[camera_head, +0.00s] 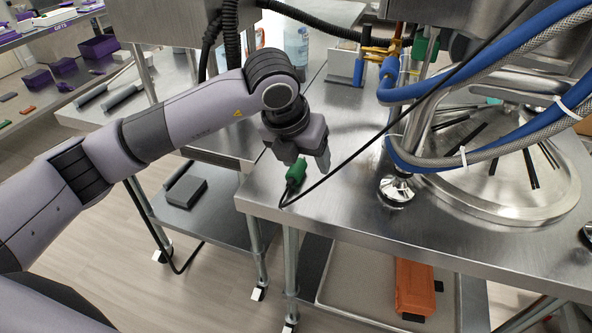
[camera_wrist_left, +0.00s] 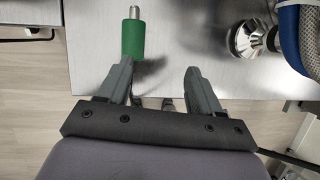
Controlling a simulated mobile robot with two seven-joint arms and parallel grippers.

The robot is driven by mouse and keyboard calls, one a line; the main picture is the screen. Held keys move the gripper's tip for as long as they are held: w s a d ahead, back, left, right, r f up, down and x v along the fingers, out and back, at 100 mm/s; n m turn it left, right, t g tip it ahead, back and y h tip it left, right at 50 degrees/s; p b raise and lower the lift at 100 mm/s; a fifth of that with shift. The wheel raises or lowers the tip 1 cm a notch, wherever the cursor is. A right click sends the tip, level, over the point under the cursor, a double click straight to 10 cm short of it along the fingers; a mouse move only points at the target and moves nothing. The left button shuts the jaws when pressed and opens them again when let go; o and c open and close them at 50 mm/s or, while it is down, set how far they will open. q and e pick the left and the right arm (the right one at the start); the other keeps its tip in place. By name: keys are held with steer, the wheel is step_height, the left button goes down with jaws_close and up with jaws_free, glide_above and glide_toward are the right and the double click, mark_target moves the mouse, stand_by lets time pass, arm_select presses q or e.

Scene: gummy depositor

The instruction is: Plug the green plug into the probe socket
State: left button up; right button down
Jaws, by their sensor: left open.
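The green plug (camera_head: 296,174) lies at the left edge of the steel table, with a black cable running from it. In the left wrist view the plug (camera_wrist_left: 133,38) shows a metal tip pointing away. My left gripper (camera_head: 308,160) is open and empty, close to the plug. In the wrist view the plug is just beyond the left fingertip, not between the fingers (camera_wrist_left: 158,75). A green part (camera_head: 424,45) shows on the machine at the back; I cannot tell whether it is the probe socket. My right gripper is not in view.
The steel table (camera_head: 345,212) has clear room right of the plug. A round metal foot (camera_head: 396,189) and thick blue hoses (camera_head: 440,90) stand farther right. The black cable (camera_head: 400,124) crosses above the table. An orange case (camera_head: 414,287) lies on the lower shelf.

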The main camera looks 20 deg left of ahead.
mark_target(295, 167)
arm_select(q)
steer(key=a, duration=0.1)
steer(key=y, duration=0.1)
steer(key=w+a, duration=0.1)
steer(key=shift+a+r+n, duration=0.3)
steer(key=shift+a, duration=0.05)
steer(key=p+x, duration=0.1)
steer(key=x, duration=0.6)
steer(key=shift+a+p, duration=0.2)
steer(key=shift+p, duration=0.15)
jaws_close()
steer(key=shift+s, duration=0.1)
steer(key=c, duration=1.2)
jaws_free()
